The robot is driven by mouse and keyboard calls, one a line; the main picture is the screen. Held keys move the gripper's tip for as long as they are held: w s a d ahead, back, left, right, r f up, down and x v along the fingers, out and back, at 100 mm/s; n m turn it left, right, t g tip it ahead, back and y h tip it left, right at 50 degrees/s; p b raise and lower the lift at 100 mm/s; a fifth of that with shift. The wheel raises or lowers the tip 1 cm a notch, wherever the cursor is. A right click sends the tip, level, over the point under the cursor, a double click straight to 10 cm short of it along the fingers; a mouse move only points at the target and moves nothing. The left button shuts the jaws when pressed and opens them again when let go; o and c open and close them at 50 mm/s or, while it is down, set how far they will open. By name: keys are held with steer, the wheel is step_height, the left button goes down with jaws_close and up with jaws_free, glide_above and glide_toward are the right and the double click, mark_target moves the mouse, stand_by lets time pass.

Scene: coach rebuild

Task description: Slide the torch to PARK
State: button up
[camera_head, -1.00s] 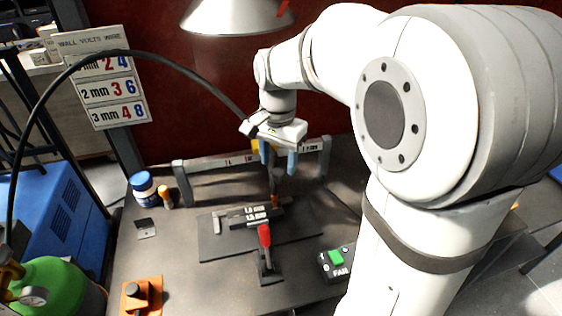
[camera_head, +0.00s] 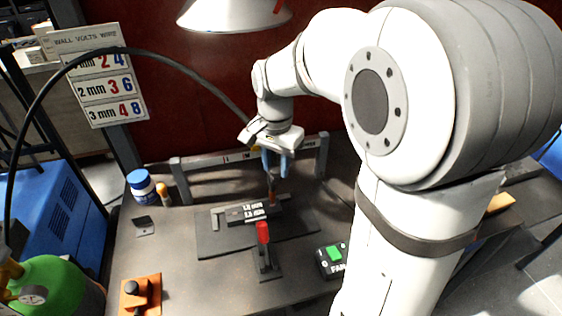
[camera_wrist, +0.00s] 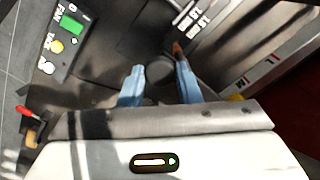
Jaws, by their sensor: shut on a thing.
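My gripper (camera_head: 275,165) has blue fingers and hangs over the back of the bench, in front of the grey rail (camera_head: 225,160). It is shut on the torch, a dark body with a copper-coloured tip (camera_head: 271,198) pointing down near the labelled dark plates (camera_head: 248,213). In the wrist view, the fingers (camera_wrist: 161,84) stand on either side of a dark round part, and the copper tip (camera_wrist: 178,48) shows just beyond. The rail carries small markings that I cannot read fully; I cannot make out PARK. My fingers hide most of the torch.
A red-handled lever (camera_head: 263,235) stands in front of the plates. A FAN switch box (camera_head: 332,260) with a green button is at right. A blue-capped jar (camera_head: 141,186) is at left, an orange block (camera_head: 141,296) at front left. A lamp hood (camera_head: 232,14) hangs above.

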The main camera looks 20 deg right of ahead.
jaws_close()
steer(key=d, duration=1.1)
steer(key=shift+d, duration=0.3)
steer(key=o, duration=0.7)
jaws_free()
steer(key=shift+d, duration=0.2)
steer(key=shift+o, duration=1)
steer(key=shift+a, duration=0.15)
